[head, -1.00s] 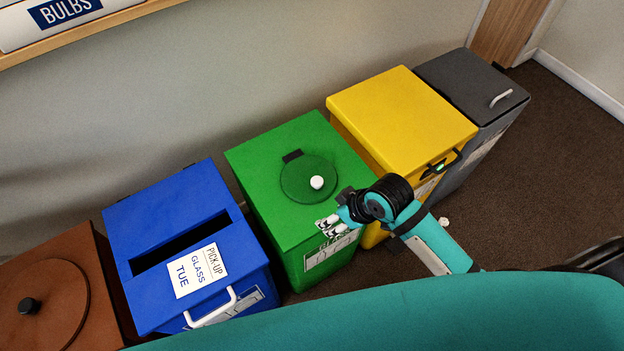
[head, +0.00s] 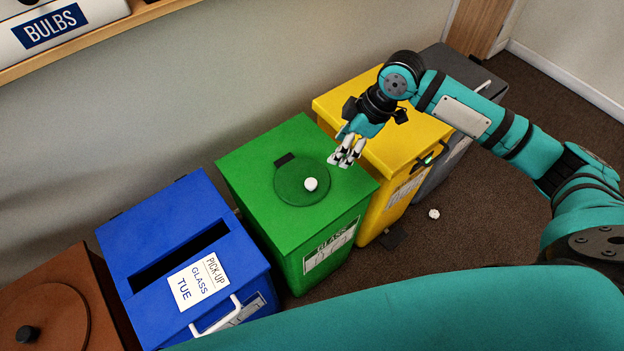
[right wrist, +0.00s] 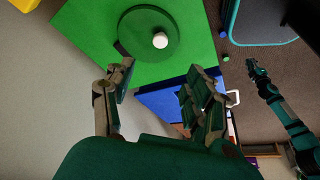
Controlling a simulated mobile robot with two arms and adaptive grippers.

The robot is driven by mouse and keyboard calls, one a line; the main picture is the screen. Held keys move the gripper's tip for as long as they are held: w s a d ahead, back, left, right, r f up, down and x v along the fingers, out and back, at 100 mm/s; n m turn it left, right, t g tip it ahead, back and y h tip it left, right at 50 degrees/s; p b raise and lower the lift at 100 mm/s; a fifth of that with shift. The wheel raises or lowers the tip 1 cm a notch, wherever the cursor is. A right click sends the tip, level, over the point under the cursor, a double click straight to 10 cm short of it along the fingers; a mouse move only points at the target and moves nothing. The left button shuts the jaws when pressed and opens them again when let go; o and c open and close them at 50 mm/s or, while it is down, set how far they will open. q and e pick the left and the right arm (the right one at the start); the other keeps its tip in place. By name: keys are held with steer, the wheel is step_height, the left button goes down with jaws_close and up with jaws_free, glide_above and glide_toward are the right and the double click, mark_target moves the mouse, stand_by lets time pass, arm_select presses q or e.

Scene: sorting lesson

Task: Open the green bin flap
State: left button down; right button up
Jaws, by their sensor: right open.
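The green bin (head: 250,155) has a round green flap (head: 292,190) in its lid with a white knob (head: 310,184) and a black hinge (head: 284,159). The flap lies flat, shut. My right gripper (head: 345,158) is open and empty, pointing down near the bin's right side, apart from the knob. In the right wrist view, the flap (right wrist: 140,45) and knob (right wrist: 160,40) lie beyond the spread fingers of my right gripper (right wrist: 160,80). My left gripper (right wrist: 257,70) shows small at the right there; its jaws are unclear.
A blue slotted bin (head: 150,230) stands left of the green bin and a yellow bin (head: 345,95) right. A brown bin (head: 90,310) and a grey bin (head: 480,75) stand at the ends. A small white object (head: 434,214) lies on the floor. A shelf (head: 100,42) is above left.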

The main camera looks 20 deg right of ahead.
mark_target(312, 183)
steer(key=x, duration=1.7)
steer(key=shift+w, duration=0.1)
steer(key=shift+r, duration=0.1)
jaws_close()
